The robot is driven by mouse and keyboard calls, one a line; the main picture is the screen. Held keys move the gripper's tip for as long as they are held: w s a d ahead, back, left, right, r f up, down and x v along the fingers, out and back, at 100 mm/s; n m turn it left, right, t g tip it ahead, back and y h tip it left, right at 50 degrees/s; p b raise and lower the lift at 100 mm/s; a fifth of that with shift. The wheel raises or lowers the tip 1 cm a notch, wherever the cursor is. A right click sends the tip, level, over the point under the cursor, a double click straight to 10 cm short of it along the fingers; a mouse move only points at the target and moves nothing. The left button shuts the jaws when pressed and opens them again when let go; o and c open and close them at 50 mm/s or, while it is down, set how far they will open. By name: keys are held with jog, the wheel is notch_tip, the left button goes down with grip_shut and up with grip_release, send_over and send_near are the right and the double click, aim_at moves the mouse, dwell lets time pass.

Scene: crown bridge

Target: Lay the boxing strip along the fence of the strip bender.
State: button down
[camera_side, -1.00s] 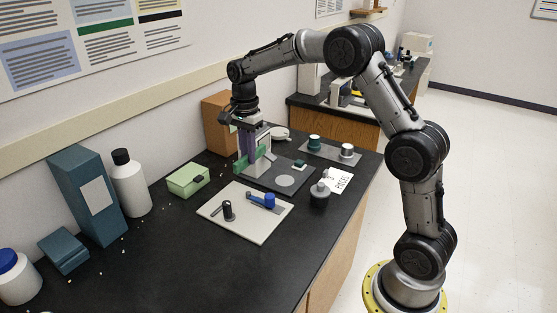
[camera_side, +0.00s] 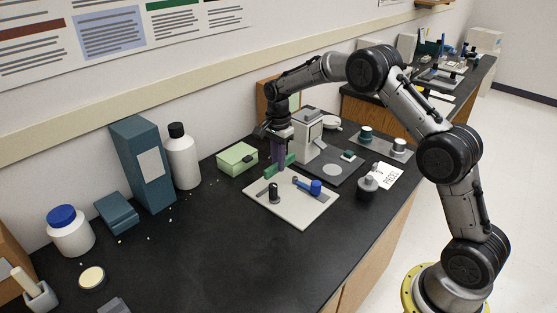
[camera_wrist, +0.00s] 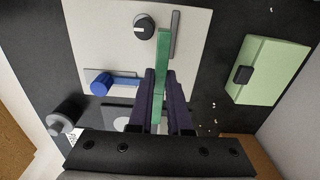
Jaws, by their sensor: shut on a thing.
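My gripper (camera_side: 278,158) is shut on the green boxing strip (camera_side: 284,166), which stands out lengthwise from the fingers. In the wrist view the strip (camera_wrist: 163,45) runs between the black-capped post (camera_wrist: 144,27) and the grey fence bar (camera_wrist: 176,35), roughly in line with the bar. The strip bender is a pale plate (camera_side: 315,207) with the post (camera_side: 273,192) and a blue-ended lever (camera_side: 315,187). The strip is over the plate's far-left side; I cannot tell whether it touches the plate. In the side view the fence is hardly distinguishable.
A light green box (camera_side: 237,158) lies left of the bender. A white upright device (camera_side: 308,135) on a dark base stands behind it. A grey weight-like object (camera_side: 368,184) and a paper card (camera_side: 385,175) lie to the right.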

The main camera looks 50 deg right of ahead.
aim_at(278, 179)
jog(key=shift+f, duration=3)
jog(key=shift+f, duration=0.3)
jog(key=c, duration=0.8)
grip_release()
notch_tip(278, 179, up, 14)
jog(key=shift+f, duration=0.1)
jog(key=shift+a, duration=0.1)
